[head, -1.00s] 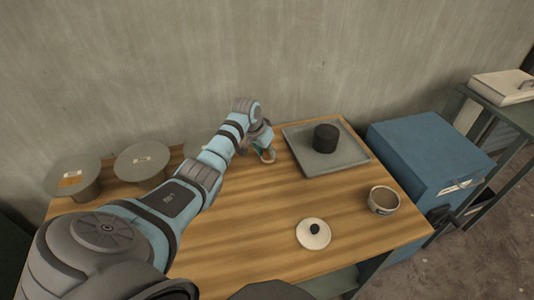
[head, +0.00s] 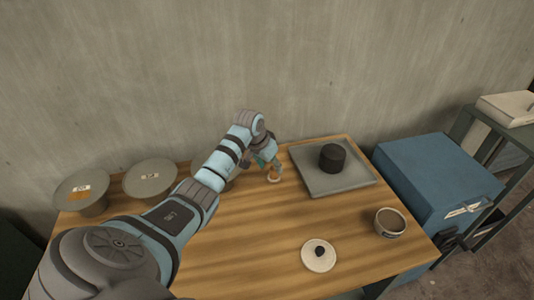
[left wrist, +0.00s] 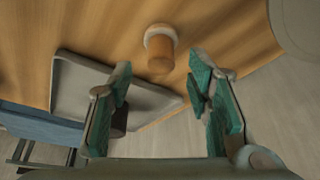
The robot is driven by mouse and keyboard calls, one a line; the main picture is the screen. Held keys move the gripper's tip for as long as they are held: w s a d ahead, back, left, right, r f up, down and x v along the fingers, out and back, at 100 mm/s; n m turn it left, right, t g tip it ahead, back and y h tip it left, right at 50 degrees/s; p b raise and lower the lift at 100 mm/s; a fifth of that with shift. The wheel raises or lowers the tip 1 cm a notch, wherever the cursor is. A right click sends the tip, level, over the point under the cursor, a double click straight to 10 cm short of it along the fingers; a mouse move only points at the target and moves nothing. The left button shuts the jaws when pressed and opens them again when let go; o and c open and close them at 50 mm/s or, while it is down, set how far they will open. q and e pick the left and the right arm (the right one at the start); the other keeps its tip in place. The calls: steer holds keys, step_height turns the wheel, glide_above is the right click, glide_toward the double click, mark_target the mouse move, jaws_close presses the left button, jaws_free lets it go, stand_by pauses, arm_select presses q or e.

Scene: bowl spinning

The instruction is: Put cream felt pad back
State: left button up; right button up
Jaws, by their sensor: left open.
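The cream felt pad (head: 274,180) shows as a pale disc at the foot of a short orange cylinder (head: 274,172), on the wooden table near its back edge, left of the grey tray. In the left wrist view the cream pad (left wrist: 159,32) and orange cylinder (left wrist: 161,55) lie just beyond and between my fingertips. My left gripper (head: 268,161) is open and empty with green-lined fingers, close to the cylinder and apparently apart from it; it also shows in the left wrist view (left wrist: 160,78). My right gripper is not in view.
A grey tray (head: 305,178) holds a black cylinder (head: 332,157). A cream lid (head: 318,262) and a bowl (head: 390,223) stand at the right front. The middle of the table is clear.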

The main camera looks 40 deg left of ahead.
arm_select(q)
steer(key=p+v, duration=0.1)
steer(key=v, duration=0.7)
steer(key=shift+f, duration=0.1)
